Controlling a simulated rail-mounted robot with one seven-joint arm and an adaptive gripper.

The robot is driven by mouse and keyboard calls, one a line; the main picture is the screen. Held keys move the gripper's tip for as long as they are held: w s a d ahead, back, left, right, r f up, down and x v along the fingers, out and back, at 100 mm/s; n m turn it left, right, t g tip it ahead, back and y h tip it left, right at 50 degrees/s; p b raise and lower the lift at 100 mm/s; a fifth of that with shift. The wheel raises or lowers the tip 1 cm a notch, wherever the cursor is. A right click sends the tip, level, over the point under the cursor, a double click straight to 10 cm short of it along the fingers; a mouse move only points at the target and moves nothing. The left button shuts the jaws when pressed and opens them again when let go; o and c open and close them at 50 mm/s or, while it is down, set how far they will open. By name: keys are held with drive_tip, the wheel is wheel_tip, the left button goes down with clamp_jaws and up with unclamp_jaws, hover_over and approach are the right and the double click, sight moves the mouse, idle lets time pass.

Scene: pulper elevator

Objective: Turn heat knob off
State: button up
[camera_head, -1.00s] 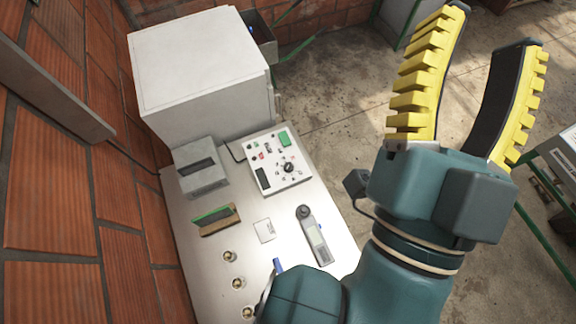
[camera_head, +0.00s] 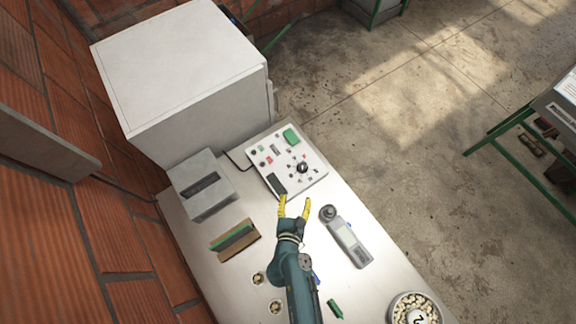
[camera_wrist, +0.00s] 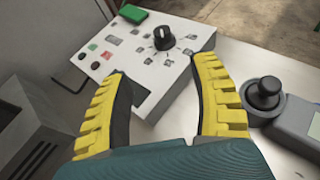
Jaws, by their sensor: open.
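The heat knob looks to be the black round dial (camera_head: 302,167) on a white control panel (camera_head: 311,180) on the metal table. In the wrist view the knob (camera_wrist: 164,38) stands beyond my fingertips, near the middle top, with dial marks around it. My gripper (camera_head: 295,204) has yellow ridged fingers, is open and empty, and is at the near edge of the panel, short of the knob. In the wrist view my gripper (camera_wrist: 164,75) has its two fingers spread with the panel between and beyond them. No finger touches the knob.
A handheld meter (camera_head: 346,238) lies right of my gripper; its black knob (camera_wrist: 264,94) is close to the right finger. A grey slotted box (camera_head: 203,184) and a large white cabinet (camera_head: 185,80) stand left and behind. A bowl (camera_head: 414,308) is at the front right.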

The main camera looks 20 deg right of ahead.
sight(303, 166)
drive_tip(key=b+x, duration=0.5)
drive_tip(key=x, duration=1)
drive_tip(key=shift+w+d+f, duration=0.15)
drive_tip(key=shift+w+d, duration=0.1)
drive_tip(key=shift+d, duration=0.05)
drive_tip(key=shift+w+d, duration=0.25)
drive_tip(key=shift+w, duration=0.15)
clamp_jaws()
